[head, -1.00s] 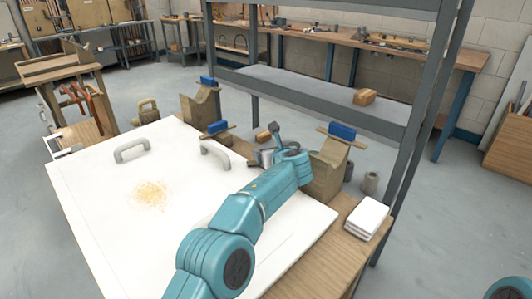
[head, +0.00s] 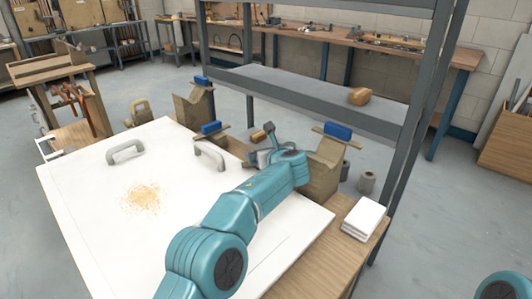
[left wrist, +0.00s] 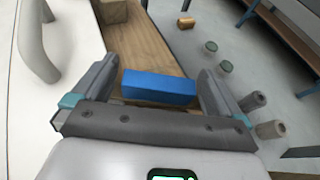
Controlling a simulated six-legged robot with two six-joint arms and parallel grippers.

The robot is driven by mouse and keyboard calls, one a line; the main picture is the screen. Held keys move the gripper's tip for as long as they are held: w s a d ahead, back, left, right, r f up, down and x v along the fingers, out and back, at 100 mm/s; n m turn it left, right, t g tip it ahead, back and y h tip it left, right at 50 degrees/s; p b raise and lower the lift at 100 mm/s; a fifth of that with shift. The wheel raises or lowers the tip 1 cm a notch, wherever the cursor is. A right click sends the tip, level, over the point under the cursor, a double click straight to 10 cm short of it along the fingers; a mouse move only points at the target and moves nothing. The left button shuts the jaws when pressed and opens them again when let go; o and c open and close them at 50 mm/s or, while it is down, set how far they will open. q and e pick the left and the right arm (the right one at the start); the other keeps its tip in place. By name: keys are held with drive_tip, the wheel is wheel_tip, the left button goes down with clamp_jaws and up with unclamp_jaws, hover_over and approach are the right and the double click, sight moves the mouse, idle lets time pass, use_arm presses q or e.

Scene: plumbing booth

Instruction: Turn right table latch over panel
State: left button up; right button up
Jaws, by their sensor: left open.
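The white panel (head: 95,215) lies flat on the table, with two pale handles on it. A latch with a blue grip (head: 213,127) and a wooden bar is at the panel's far edge, near the right-hand handle (head: 210,154). My left gripper (head: 262,157) is beside this edge, its fingers small and partly hidden by the arm. In the left wrist view the open fingers (left wrist: 159,68) stand on either side of a blue grip (left wrist: 158,87), with gaps beside it. Contact cannot be judged. My right gripper is out of view.
Two wooden V-blocks (head: 194,105) (head: 323,168) stand along the table's far side, each with a blue-gripped bar on it. White pads (head: 364,219) lie at the table's right corner. A grey shelf rack (head: 310,95) stands behind. Grey cylinders (head: 366,182) are beyond the table.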

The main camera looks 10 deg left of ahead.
use_arm(q)
wheel_tip(320, 180, up, 20)
drive_tip(key=p, duration=1.2)
drive_tip(key=shift+p, duration=0.4)
drive_tip(key=shift+d, duration=0.1)
